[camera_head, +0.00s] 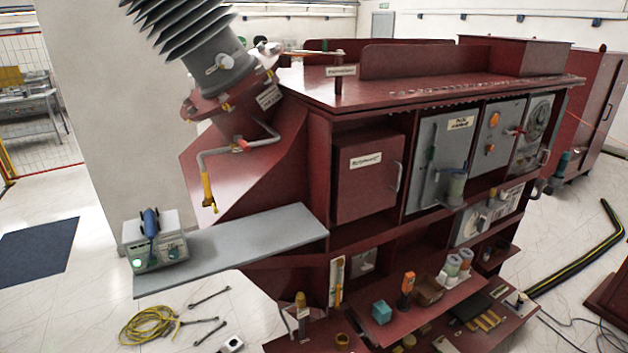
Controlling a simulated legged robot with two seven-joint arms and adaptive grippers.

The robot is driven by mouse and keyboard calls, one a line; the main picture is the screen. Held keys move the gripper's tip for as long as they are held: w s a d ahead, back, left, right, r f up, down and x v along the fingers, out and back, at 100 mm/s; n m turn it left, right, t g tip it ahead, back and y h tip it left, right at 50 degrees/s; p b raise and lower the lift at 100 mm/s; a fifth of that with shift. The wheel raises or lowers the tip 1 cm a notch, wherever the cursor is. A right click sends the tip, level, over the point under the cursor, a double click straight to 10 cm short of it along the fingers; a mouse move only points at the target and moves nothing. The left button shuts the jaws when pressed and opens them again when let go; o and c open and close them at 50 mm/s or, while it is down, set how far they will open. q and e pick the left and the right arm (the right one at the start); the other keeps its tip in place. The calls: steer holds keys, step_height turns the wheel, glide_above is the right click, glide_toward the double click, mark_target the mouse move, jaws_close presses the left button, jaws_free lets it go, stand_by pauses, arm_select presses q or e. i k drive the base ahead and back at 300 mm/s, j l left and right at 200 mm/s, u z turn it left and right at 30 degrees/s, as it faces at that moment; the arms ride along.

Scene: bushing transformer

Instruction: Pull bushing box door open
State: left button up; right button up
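A dark red box door (368,178) with a small white label (366,160) sits in the upper left bay of the large red transformer cabinet. A light grey vertical handle (397,176) is at the door's right edge. The door looks shut, but I cannot tell whether it is slightly ajar. The label is too small to read surely. Neither of my grippers is in view, and nothing touches the handle.
A grey shelf (255,242) juts out left of the cabinet, with a device (157,242) at its end. A ribbed grey bushing (200,45) leans above. Open lower shelves (440,318) with small parts project below the door. Cable (150,325) and tools lie on the floor.

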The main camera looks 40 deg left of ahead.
mark_target(370, 174)
steer(key=u, duration=1.05)
